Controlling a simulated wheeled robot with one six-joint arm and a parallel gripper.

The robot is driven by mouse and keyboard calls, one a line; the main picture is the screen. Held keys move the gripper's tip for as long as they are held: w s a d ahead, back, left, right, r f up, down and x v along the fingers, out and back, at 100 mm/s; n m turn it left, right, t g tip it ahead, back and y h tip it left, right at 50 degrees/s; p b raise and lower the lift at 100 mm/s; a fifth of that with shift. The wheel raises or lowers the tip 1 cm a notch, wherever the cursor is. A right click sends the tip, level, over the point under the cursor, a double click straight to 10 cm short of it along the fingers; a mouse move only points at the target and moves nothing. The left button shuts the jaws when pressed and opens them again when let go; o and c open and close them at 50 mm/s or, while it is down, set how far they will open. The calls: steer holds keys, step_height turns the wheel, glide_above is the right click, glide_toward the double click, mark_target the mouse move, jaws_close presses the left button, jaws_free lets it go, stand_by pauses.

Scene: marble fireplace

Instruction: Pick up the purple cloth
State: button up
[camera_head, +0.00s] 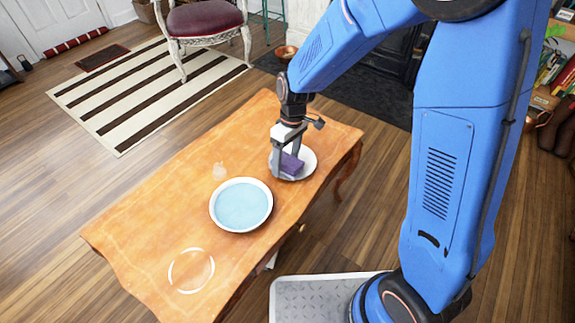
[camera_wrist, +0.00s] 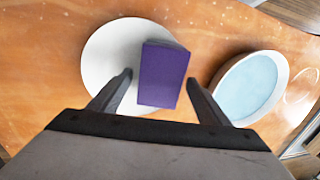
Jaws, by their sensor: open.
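The purple cloth (camera_head: 290,163) is a folded block lying on a white plate (camera_head: 308,165) at the right part of the wooden table. In the wrist view the cloth (camera_wrist: 163,74) sits toward the right side of the plate (camera_wrist: 100,62). My gripper (camera_head: 286,166) is open and points down at the plate. In the wrist view its two fingers (camera_wrist: 160,82) stand on either side of the cloth's near part, with a gap visible on both sides. I cannot tell how far the fingertips are above the plate.
A white-rimmed bowl with a light blue inside (camera_head: 241,205) stands beside the plate on the table (camera_head: 150,215). A chair (camera_head: 204,22) stands beyond, on a striped rug (camera_head: 125,95).

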mark_target(286, 160)
steer(key=c, duration=1.2)
steer(key=shift+c, duration=0.2)
step_height(286, 160, up, 10)
